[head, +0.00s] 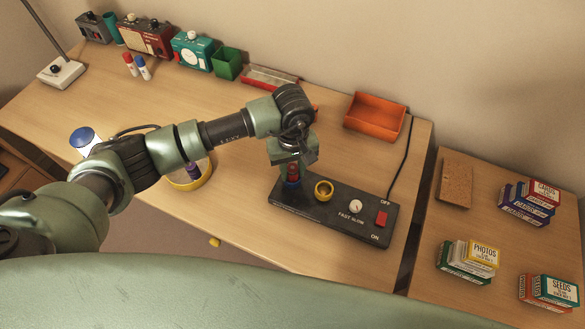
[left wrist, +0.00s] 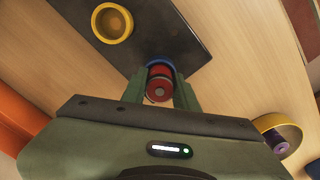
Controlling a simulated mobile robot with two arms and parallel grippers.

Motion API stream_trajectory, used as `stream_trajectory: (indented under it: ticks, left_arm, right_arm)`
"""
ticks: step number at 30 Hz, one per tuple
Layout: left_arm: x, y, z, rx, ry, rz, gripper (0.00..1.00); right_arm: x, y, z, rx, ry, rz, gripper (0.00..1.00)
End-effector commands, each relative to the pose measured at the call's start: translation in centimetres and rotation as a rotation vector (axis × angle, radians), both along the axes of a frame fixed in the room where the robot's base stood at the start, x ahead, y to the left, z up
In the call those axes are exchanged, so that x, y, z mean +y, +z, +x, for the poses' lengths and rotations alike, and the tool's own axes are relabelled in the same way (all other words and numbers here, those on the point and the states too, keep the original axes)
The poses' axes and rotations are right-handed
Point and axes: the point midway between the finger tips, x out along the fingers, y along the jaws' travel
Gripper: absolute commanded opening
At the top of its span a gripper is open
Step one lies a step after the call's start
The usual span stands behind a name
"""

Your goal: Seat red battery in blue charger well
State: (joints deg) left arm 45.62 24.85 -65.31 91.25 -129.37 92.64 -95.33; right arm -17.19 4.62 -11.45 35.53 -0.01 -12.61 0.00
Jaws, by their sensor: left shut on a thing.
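My left gripper (head: 293,168) is shut on the red battery (head: 293,174), which also shows between the fingers in the left wrist view (left wrist: 159,84). The battery is about upright at the blue charger well (head: 292,184). The well's blue rim shows just past the battery in the left wrist view (left wrist: 158,64). The battery's lower end looks to be at or inside the rim; how deep it sits is hidden. The black charger (head: 340,218) also has an empty-looking yellow well (head: 323,190), a white FAST/SLOW knob and a red OFF/ON switch (head: 381,218). My right gripper is not in view.
A yellow dish (head: 204,176) with a purple battery (head: 193,170) is left of the charger. An orange tray (head: 375,117) is behind it, and a cable runs along its right. Radios and a clock line the back. Small boxes (head: 470,258) lie on the right-hand table.

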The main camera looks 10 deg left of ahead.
Motion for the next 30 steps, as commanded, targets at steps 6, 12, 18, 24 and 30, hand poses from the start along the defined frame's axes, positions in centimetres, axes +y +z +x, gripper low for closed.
stream_trajectory:
  ticks: [6,12,18,24,30]
  left_arm:
    - [0.0,-0.4,0.0,0.0,0.0,-0.001,0.0]
    - [0.0,-0.1,0.0,0.0,0.0,-0.001,0.0]
    - [0.0,0.5,0.0,0.0,0.0,-0.001,0.0]
    - [0.0,1.1,0.1,-0.001,0.0,0.0,0.0]
    - [0.0,1.3,0.0,0.0,0.0,-0.001,0.0]
  right_arm:
    - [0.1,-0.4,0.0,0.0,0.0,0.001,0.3]
    - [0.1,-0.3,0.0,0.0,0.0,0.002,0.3]
    - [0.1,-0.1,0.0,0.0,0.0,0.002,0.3]
    - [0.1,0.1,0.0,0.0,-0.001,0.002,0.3]
    - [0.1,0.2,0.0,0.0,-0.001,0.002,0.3]
